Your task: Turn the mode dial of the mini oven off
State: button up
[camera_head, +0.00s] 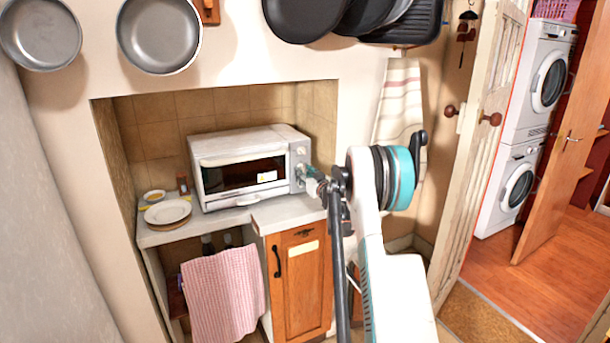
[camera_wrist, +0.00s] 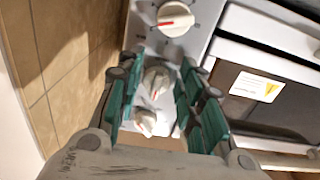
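The white mini oven (camera_head: 240,150) stands on the counter, its control panel (camera_head: 300,154) at its right side in the head view. In the wrist view the panel carries three white dials in a row. The top dial (camera_wrist: 175,18) has a red pointer mark. The middle dial (camera_wrist: 155,82) lies between my teal fingers; a third dial (camera_wrist: 144,122) is below it. I cannot tell from labels which is the mode dial. My gripper (camera_wrist: 158,72) is open, its fingers either side of the middle dial with gaps showing. In the head view my gripper (camera_head: 314,181) is at the panel.
Plates (camera_head: 167,212) and a small bowl (camera_head: 154,196) sit left of the oven. A tiled wall (camera_wrist: 65,60) is close beside the panel. A checked towel (camera_head: 224,290) hangs below the counter (camera_head: 285,212). Pans hang above.

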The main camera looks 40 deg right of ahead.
dwell(0.3)
jog(key=v, duration=1.2)
